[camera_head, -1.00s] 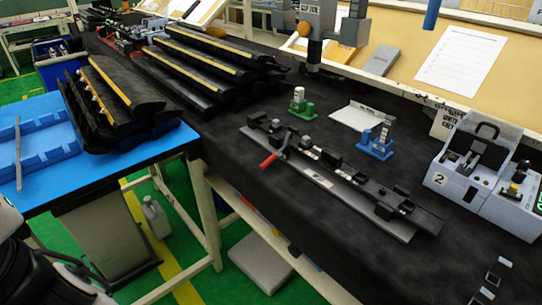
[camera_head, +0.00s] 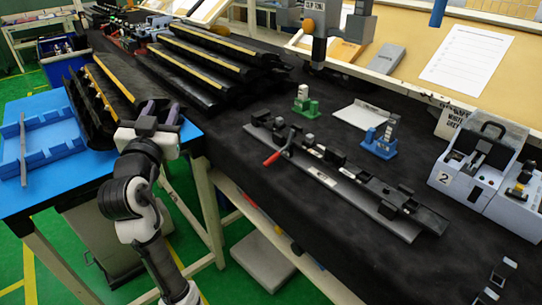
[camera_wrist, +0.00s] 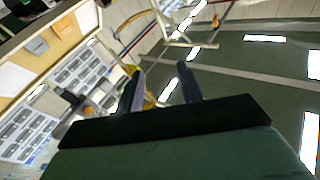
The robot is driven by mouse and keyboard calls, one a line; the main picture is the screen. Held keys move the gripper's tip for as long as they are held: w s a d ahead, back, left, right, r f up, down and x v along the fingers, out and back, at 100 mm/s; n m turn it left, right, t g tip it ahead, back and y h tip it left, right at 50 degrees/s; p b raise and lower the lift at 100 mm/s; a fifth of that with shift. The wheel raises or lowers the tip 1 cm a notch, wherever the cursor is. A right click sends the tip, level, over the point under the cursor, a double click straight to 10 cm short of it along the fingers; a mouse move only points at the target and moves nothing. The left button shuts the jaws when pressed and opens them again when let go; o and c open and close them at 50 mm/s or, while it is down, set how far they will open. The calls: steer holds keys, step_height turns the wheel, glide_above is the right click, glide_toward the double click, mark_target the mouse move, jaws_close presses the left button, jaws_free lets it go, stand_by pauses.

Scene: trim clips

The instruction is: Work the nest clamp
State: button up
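A long fixture rail (camera_head: 345,185) with black nest blocks lies on the black-covered bench. A clamp with a red handle (camera_head: 271,158) sits near its left end; the handle points down to the left, toward the bench's front edge. My gripper (camera_head: 160,110) is well to the left of the clamp, over the edge of the blue table in front of the black trim parts. Its two fingers stand apart with nothing between them, also in the wrist view (camera_wrist: 162,88). The wrist view looks out over the room and does not show the clamp.
Black trim parts (camera_head: 218,65) with yellow strips lie at the back left. A green stand (camera_head: 305,103) and a blue stand (camera_head: 380,141) are behind the rail. A grey device marked 2 (camera_head: 465,165) stands at right. Bare bench lies around the rail.

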steer(key=w+d+f+m+g+h, duration=0.4)
steer(key=d+f+m+g+h, duration=0.15)
steer(key=d+f, duration=0.4)
steer(key=m+g+h, duration=0.3)
steer(key=g+h, duration=0.1)
steer(key=g, duration=0.1)
glide_toward(274, 156)
steer(key=shift+t, duration=0.25)
steer(key=p+x, duration=0.3)
steer(key=x, duration=0.8)
steer(key=shift+d+f, duration=0.15)
steer(key=shift+f, duration=0.05)
jaws_close()
